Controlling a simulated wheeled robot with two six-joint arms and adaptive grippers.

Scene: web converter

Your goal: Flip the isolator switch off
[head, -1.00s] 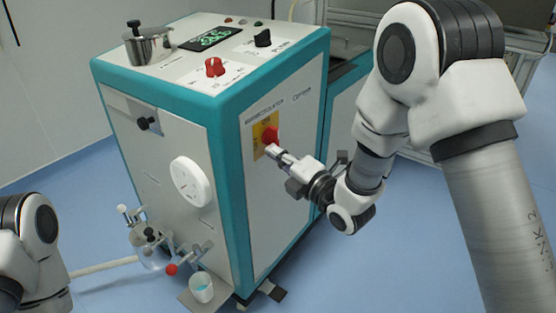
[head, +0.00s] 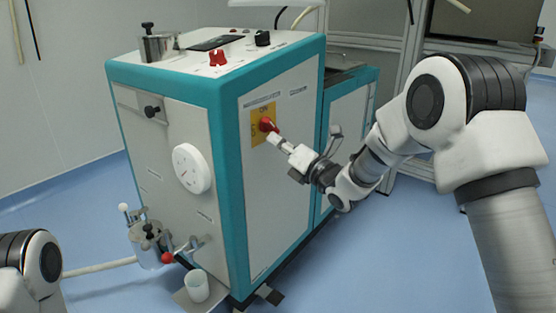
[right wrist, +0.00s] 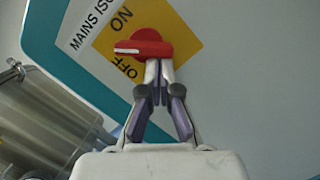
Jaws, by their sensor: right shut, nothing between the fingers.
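The isolator switch is a red rotary knob (head: 266,124) on a yellow plate (head: 256,133) on the machine's right-hand side panel. In the right wrist view the red knob (right wrist: 145,47) has a white mark at its left end, and the yellow plate (right wrist: 180,28) carries ON and OFF labels. The knob lies across the picture between the two labels. My right gripper (head: 275,138) is shut and empty. Its fingertips (right wrist: 158,66) are at the knob's lower edge in the wrist view; contact cannot be told. My left gripper is not in view.
The teal and white machine (head: 232,180) carries another red knob (head: 217,57) and a metal pot (head: 158,46) on top. A round white gauge (head: 191,168) and valve fittings (head: 150,240) are on its front. A white cup (head: 196,286) stands low there. Blue floor is open at right.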

